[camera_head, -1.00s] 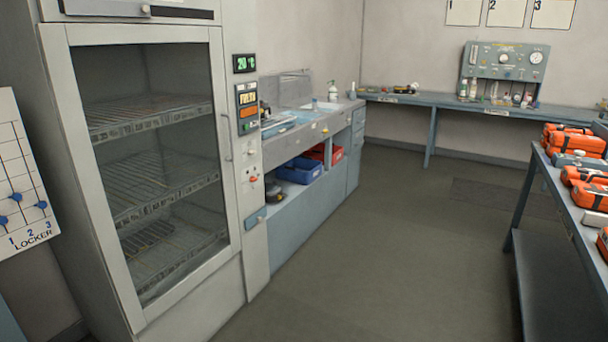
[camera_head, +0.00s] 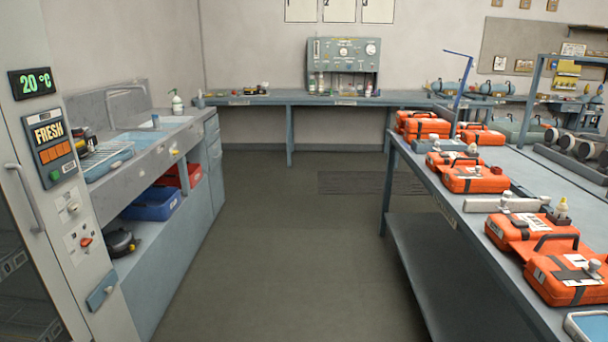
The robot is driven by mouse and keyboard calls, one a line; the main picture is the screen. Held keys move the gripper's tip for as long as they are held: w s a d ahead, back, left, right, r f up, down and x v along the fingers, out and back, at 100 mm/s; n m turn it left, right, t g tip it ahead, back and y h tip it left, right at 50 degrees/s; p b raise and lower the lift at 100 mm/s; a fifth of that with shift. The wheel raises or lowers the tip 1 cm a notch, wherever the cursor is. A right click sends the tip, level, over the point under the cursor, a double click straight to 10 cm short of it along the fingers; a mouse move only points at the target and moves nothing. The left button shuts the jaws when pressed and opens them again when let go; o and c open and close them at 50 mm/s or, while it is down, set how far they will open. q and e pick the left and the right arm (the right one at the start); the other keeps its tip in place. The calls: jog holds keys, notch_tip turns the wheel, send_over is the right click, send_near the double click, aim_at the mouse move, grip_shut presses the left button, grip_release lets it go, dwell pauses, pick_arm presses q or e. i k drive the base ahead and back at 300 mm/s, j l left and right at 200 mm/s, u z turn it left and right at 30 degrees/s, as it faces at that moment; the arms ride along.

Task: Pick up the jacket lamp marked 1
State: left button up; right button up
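I cannot make out a jacket lamp marked 1 in this view. Several orange cases (camera_head: 475,179) with grey straps and small fittings on top stand on the long bench (camera_head: 457,213) at the right. Neither of my grippers is in view.
A tall cabinet (camera_head: 50,200) with a display stands at the left, beside a sink counter (camera_head: 150,150) with blue (camera_head: 150,204) and red bins below. A back bench (camera_head: 270,99) carries a gauge panel (camera_head: 343,62). The floor (camera_head: 285,260) between is clear.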

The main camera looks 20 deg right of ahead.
aim_at(560, 212)
jog(key=i+z, duration=0.35)
jog(key=i, duration=0.25)
jog(key=i+z, duration=0.35)
jog(key=i, duration=0.25)
